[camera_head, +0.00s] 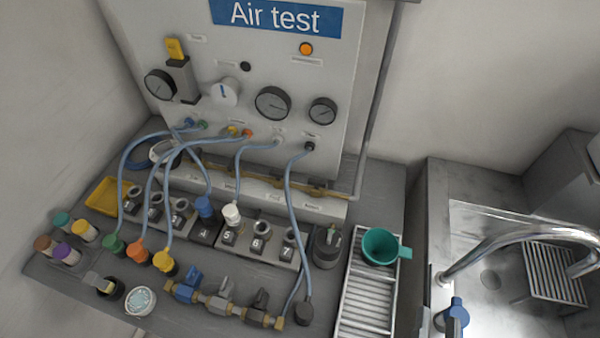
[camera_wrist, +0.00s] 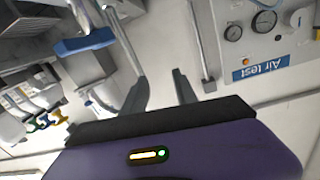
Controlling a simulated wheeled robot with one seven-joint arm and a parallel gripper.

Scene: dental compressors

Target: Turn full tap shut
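Which tap is the full tap I cannot tell, as the small labels are unreadable. A blue-handled tap (camera_head: 455,312) stands by the sink at lower right. The wrist view, roughly upside down, shows a blue lever (camera_wrist: 85,42) beside a metal pipe. My gripper (camera_wrist: 159,77) is open, with nothing visible between its fingers. It is not clearly visible in the head view.
The Air test panel (camera_head: 270,60) carries gauges and hoses behind the bench. A teal cup (camera_head: 380,246) sits on a slatted rack (camera_head: 366,303). A curved faucet (camera_head: 520,238) arches over the sink. Bottles and colored caps crowd the bench's left. The wrist view shows coloured valves (camera_wrist: 42,122).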

